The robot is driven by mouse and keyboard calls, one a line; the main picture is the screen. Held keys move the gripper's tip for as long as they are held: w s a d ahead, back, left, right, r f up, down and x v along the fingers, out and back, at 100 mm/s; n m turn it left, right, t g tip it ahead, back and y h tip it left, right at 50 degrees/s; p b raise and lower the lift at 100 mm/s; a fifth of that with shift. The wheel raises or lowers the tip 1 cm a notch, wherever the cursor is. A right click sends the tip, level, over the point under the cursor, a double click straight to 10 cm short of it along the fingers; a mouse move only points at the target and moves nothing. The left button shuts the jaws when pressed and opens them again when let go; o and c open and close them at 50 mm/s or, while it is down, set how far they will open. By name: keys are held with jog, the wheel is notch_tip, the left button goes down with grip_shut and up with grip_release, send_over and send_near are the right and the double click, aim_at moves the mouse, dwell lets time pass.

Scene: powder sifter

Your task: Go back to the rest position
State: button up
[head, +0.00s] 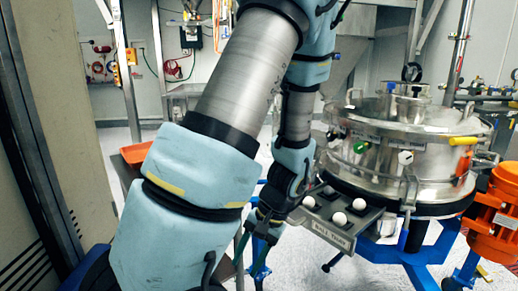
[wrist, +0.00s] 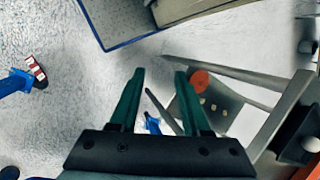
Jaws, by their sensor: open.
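My gripper (wrist: 160,75) is open, with two dark green fingers apart and nothing between them in the wrist view. The fingers point over the speckled floor. The gripper end is just left of a grey ball tray (head: 328,232), which holds white balls (head: 339,218). The tray's edge also shows at the right of the wrist view (wrist: 278,118), apart from the fingers.
A steel sifter (head: 400,160) on a blue frame (head: 420,262) stands at the right, beside an orange motor (head: 492,215). An orange tray (head: 138,152) is behind my arm at the left. A beige panel (head: 75,90) borders the left. Pale floor (wrist: 60,120) is open under the gripper.

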jog(key=w+a+r+n+t+h, duration=0.1)
jog(key=w+a+r+h, duration=0.1)
jog(key=r, duration=0.4)
jog(key=w+a+r+n+t+h+p, duration=0.1)
jog(key=w+a+r+n+h, duration=0.1)
jog(key=r, duration=0.4)
jog(key=shift+r+t+h+p, duration=0.2)
jog(key=shift+t+h+p, duration=0.1)
jog(key=shift+t, duration=0.1)
